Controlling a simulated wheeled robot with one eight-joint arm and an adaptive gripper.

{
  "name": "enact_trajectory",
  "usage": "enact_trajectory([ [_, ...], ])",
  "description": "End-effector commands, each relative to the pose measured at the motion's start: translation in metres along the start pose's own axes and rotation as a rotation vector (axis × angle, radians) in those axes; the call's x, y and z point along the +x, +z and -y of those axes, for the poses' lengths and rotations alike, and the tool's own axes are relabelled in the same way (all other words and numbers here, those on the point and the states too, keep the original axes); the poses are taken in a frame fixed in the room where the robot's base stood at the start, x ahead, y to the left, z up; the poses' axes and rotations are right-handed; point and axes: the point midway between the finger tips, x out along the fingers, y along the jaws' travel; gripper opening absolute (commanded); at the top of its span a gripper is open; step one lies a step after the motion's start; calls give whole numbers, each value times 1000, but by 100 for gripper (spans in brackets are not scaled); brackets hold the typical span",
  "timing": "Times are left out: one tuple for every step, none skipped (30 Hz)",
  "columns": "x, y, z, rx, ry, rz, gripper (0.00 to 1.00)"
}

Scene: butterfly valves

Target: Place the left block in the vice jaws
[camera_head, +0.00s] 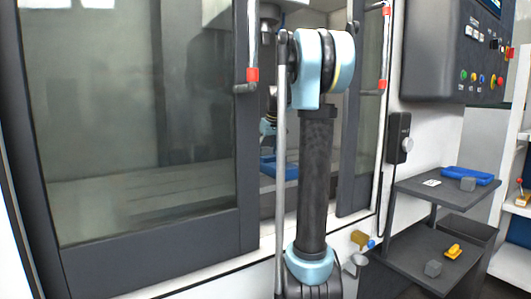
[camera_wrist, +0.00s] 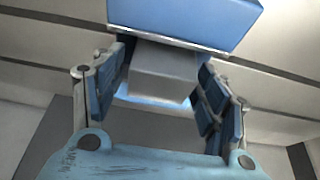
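In the wrist view a grey block (camera_wrist: 163,72) sits between the two blue-padded fingers of my gripper (camera_wrist: 165,85). The pads meet its sides at the fingertips, so my gripper looks shut on it. The blue vice (camera_wrist: 185,20) fills the top of the wrist view, just beyond the block. A gap or contact between block and vice cannot be told. In the head view the vice (camera_head: 283,167) lies inside the machine, partly hidden by my arm and the door frame. My gripper (camera_head: 268,128) is inside too, mostly hidden.
The machine doorway has dark-framed glass doors (camera_head: 130,120) with red-tipped handles (camera_head: 252,75).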

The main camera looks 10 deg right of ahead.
Motion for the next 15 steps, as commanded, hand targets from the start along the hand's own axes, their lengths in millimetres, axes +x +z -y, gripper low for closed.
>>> enact_trajectory([
  [0,0,0,0,0,0,70],
  [0,0,0,0,0,0,70],
  [0,0,0,0,0,0,70],
  [0,0,0,0,0,0,70],
  [0,0,0,0,0,0,70],
  [0,0,0,0,0,0,70],
  [0,0,0,0,0,0,70],
  [0,0,0,1,0,0,70],
  [-1,0,0,1,0,0,70],
  [-2,0,-1,1,0,0,70],
  [-4,0,-1,1,0,0,70],
  [-7,0,-1,1,1,0,70],
  [-10,0,-1,2,1,0,70],
  [-14,0,-1,2,1,0,70],
  [-19,0,-1,2,1,0,70],
])
